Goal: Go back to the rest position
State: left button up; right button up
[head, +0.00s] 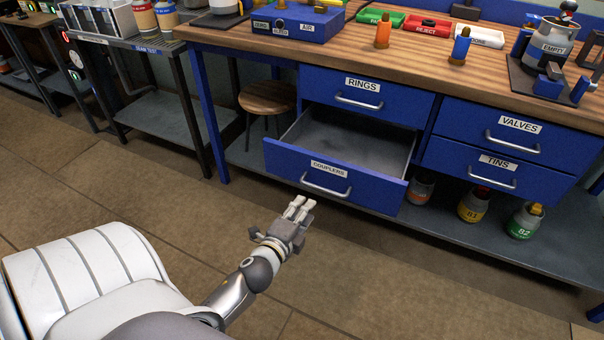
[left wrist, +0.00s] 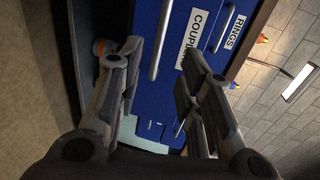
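My left gripper (head: 299,208) is in front of and below the open COUPLERS drawer (head: 284,160), apart from its handle (head: 326,186). In the left wrist view its two fingers (left wrist: 160,75) stand apart with nothing between them. The blue drawer front (left wrist: 180,40) with its handle (left wrist: 161,40) shows beyond the fingers. The drawer is pulled out and its visible grey inside looks empty. My right gripper is in neither view.
The RINGS (head: 366,95), VALVES (head: 517,132) and TINS (head: 491,166) drawers are shut. A wooden stool (head: 268,97) stands under the bench (head: 330,50). Several jars, one marked B2 (head: 524,222), stand on the lower shelf. The tiled floor (head: 400,290) in front is clear.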

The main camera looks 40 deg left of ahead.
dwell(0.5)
